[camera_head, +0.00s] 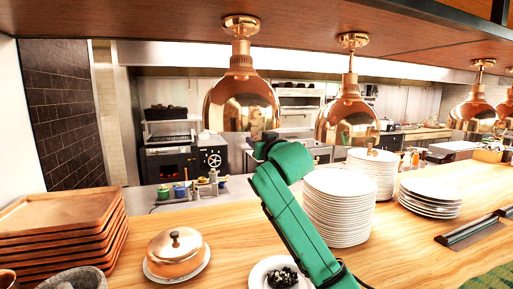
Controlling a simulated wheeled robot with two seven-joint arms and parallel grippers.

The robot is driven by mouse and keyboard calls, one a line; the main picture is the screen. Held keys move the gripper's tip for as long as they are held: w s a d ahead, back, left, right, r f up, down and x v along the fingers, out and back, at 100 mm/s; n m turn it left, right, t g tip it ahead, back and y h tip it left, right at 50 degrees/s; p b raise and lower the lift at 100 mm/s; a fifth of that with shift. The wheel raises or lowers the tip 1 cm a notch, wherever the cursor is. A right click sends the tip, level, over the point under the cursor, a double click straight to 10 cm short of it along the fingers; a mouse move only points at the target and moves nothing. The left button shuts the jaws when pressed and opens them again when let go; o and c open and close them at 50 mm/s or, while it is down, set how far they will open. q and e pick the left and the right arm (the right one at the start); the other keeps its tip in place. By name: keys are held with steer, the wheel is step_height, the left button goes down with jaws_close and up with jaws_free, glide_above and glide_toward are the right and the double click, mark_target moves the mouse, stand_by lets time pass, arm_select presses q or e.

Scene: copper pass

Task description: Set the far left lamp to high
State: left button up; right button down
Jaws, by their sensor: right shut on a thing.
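The far left lamp (242,104) is a polished copper dome hanging from a mount on the wooden overhead panel. My right gripper (263,143) is at the lower right rim of this lamp, at the end of the green arm. It is shut on the lamp, but the fingertips and the exact part they hold are small and mostly hidden by the wrist. My left gripper is not in view.
More copper lamps hang to the right, the nearest one (347,122) close to my arm. Below are tall plate stacks (337,210), wooden trays (62,225), a copper-domed dish (175,252) and a plate of dark food (262,275).

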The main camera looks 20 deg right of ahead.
steer(key=shift+s+r, duration=0.1)
steer(key=shift+r, duration=0.3)
steer(key=c, duration=0.6)
jaws_free()
steer(key=shift+f, duration=0.1)
steer(key=shift+s+f+b, duration=0.1)
steer(key=shift+f+b, duration=0.05)
steer(key=shift+b, duration=0.15)
steer(key=s+d+b, duration=0.1)
steer(key=s+b, duration=0.5)
steer(key=s, duration=0.8)
steer(key=shift+s, duration=0.15)
